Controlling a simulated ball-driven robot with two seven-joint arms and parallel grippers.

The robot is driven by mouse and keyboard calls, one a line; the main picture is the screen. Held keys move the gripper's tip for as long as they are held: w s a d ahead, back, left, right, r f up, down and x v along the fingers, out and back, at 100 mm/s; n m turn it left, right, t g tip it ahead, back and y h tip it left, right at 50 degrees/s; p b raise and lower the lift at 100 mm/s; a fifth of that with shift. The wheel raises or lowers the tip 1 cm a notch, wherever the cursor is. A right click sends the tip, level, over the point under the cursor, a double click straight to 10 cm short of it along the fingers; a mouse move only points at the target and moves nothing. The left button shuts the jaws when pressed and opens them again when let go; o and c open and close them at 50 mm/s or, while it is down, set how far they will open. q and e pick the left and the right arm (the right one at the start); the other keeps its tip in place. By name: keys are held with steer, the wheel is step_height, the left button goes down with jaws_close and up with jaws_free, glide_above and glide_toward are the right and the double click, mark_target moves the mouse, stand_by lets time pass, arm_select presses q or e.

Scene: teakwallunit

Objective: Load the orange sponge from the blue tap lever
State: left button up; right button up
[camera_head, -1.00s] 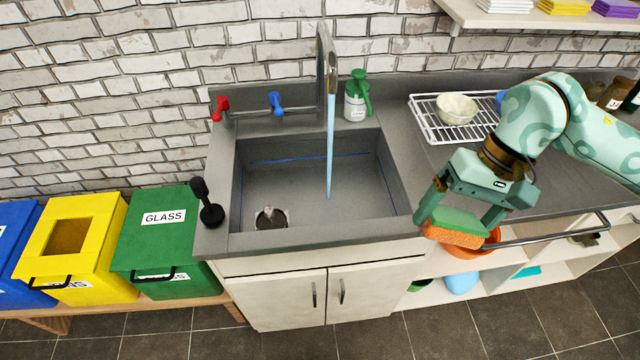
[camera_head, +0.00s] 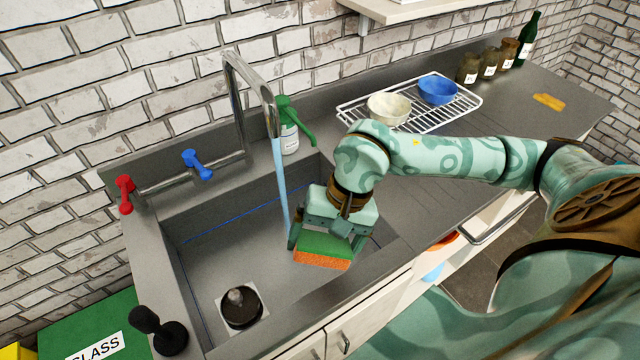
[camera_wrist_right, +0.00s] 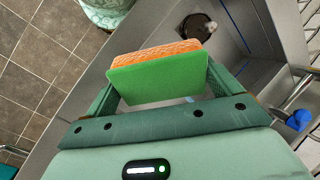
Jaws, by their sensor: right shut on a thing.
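My right gripper (camera_head: 326,240) is shut on the orange sponge (camera_head: 321,260), which has a green scouring side. It holds the sponge over the right part of the sink (camera_head: 215,255), just right of the running water stream (camera_head: 281,185). In the right wrist view the sponge (camera_wrist_right: 160,70) sits between the two fingers, green side toward the camera. The blue tap lever (camera_head: 197,165) is on the wall pipe at the back left, well away from the gripper. It also shows in the right wrist view (camera_wrist_right: 299,120). My left gripper is not in view.
The red tap lever (camera_head: 125,194) is left of the blue one. A soap bottle (camera_head: 289,138) stands behind the sink. A black plunger (camera_head: 160,330) is at the front left. A drying rack (camera_head: 440,118) holds a cream bowl (camera_head: 388,108) and a blue bowl (camera_head: 437,90).

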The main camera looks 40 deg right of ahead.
steer(key=shift+w+f, duration=0.15)
steer(key=shift+f, duration=0.05)
steer(key=w+d+f+b, duration=0.1)
steer(key=w+d+b, duration=0.1)
steer(key=w, duration=0.4)
steer(key=w+d+f+b, duration=0.1)
steer(key=w+d+b, duration=0.1)
steer(key=w+b, duration=0.2)
steer(key=shift+w+d+f, duration=0.15)
steer(key=shift+w+f, duration=0.15)
steer(key=shift+w, duration=1.2)
steer(key=shift+d, duration=0.1)
steer(key=shift+s+d, duration=0.2)
steer(key=shift+d, duration=0.3)
